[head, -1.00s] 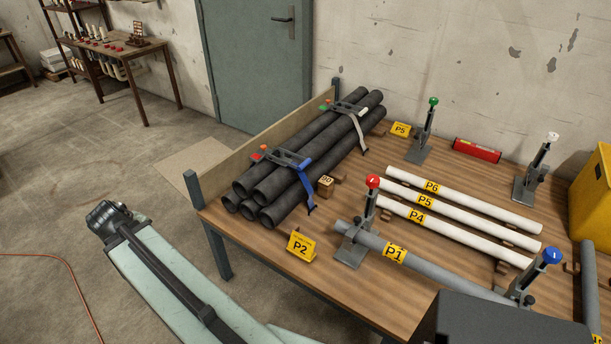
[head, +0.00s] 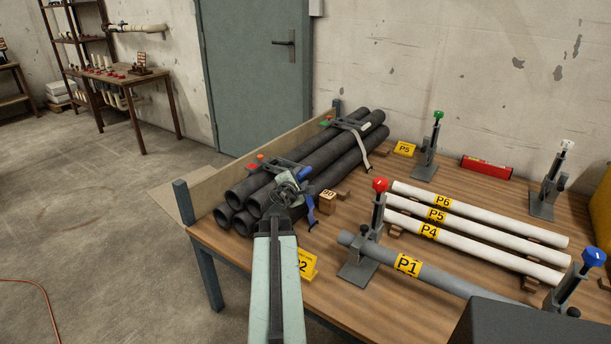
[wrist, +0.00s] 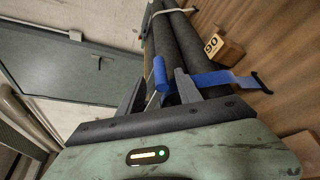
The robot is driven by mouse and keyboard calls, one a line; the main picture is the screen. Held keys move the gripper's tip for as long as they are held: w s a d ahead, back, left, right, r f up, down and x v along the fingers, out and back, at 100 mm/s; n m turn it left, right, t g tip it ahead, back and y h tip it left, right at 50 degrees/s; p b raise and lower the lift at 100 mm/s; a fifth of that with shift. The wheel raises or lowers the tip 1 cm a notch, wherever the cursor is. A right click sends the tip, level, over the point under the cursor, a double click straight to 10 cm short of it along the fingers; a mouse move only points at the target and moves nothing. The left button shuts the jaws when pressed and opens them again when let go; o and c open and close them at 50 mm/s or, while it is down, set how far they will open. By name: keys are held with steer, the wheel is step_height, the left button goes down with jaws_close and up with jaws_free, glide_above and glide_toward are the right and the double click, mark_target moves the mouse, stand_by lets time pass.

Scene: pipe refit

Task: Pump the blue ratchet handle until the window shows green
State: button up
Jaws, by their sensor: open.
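The blue ratchet handle (head: 306,173) sits on the front strap across a bundle of black pipes (head: 243,190). Its blue strap tail (head: 311,207) hangs down the right side. My gripper (head: 288,182) is open and in front of the ratchet, partly covering it. In the wrist view the blue handle (wrist: 160,73) shows between my two open fingers, near their tips; I cannot tell whether they touch it. Small red-orange parts (head: 253,167) show at the ratchet's left end. The window's colour cannot be made out.
A second strap (head: 357,130) crosses the bundle farther back. A block marked 90 (head: 327,197) lies right of the bundle. A yellow P2 sign (head: 306,264) stands near my arm. A red-knobbed clamp (head: 379,205) holds grey pipe P1 (head: 435,274) at the right. A board (head: 250,160) edges the table's left.

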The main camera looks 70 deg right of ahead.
mark_target(304, 173)
steer(key=b+x, duration=0.1)
steer(key=x, duration=0.5)
steer(key=shift+d+f, duration=0.1)
jaws_close()
steer(key=shift+s, duration=0.15)
stand_by(0.9)
